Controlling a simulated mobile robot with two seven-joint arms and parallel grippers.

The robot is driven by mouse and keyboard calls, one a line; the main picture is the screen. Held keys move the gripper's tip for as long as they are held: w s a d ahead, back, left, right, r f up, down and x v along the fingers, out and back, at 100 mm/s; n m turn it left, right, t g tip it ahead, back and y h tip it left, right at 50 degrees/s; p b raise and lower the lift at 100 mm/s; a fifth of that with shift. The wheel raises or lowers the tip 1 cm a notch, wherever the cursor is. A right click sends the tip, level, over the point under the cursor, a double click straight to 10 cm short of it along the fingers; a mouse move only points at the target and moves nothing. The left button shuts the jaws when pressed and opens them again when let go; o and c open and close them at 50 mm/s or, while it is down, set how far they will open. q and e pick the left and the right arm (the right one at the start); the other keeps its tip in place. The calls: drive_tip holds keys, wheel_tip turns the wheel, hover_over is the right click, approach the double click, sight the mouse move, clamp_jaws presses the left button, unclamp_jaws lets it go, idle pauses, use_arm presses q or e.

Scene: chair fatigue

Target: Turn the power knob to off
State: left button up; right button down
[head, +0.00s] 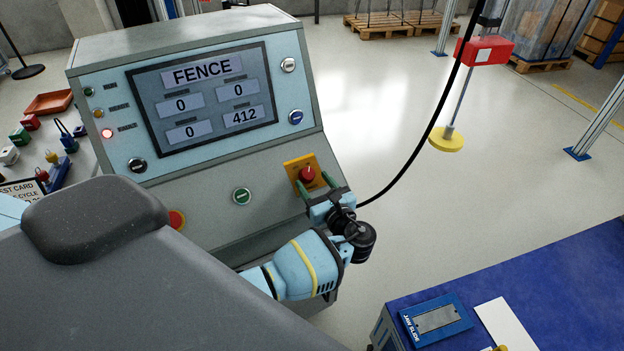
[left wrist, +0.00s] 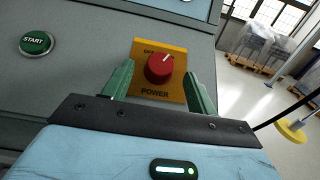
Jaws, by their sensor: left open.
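The red power knob (head: 307,174) sits on a yellow plate on the sloped front of the grey control console (head: 215,165). In the left wrist view the knob (left wrist: 159,68) shows a white pointer mark aimed up and to the right, above the word POWER. My left gripper (head: 316,187) is at the plate, its green fingers open on either side of the knob; in the left wrist view the fingers (left wrist: 158,80) stand apart with a gap to the knob on both sides. My right gripper is not in view.
The console screen (head: 205,97) reads FENCE, and a red lamp (head: 107,133) is lit at its left. A green START button (head: 242,195) lies left of the knob. A black cable (head: 425,140) hangs to the right. A blue bench top (head: 540,280) is at lower right.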

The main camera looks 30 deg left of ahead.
use_arm(q)
drive_tip(key=shift+x, duration=1)
drive_tip(key=c, duration=1)
